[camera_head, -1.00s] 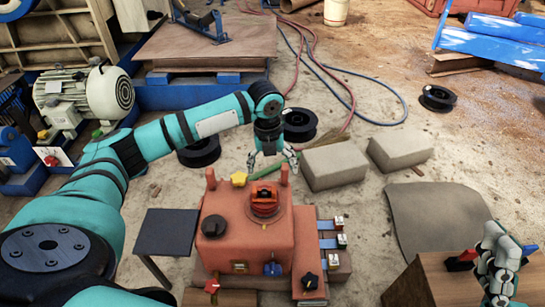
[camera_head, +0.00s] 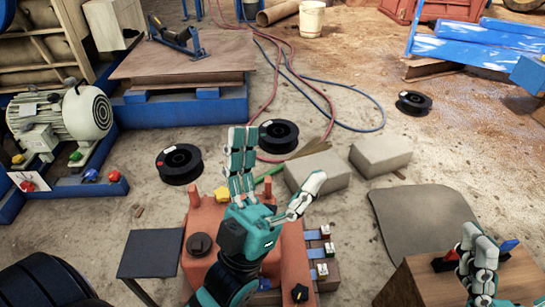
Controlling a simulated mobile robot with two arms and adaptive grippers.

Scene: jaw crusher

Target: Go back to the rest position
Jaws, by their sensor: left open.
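My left gripper (camera_head: 272,165) is open and empty, in the middle of the camera_head view. Its fingers point up and away, spread from the thumb at the right. It shows in front of the orange machine housing (camera_head: 204,222) and hides much of its top. I cannot tell how high it is above the housing. My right gripper (camera_head: 482,262) shows at the lower right, in front of a wooden box (camera_head: 420,283). Its fingers are seen edge-on, and I cannot tell whether it is open or shut.
A dark small table (camera_head: 150,253) stands left of the housing. Small switches (camera_head: 318,252) line its right side. Grey blocks (camera_head: 318,172), black spools (camera_head: 180,164) and hoses (camera_head: 330,110) lie on the floor beyond. A grey mat (camera_head: 420,222) lies at the right.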

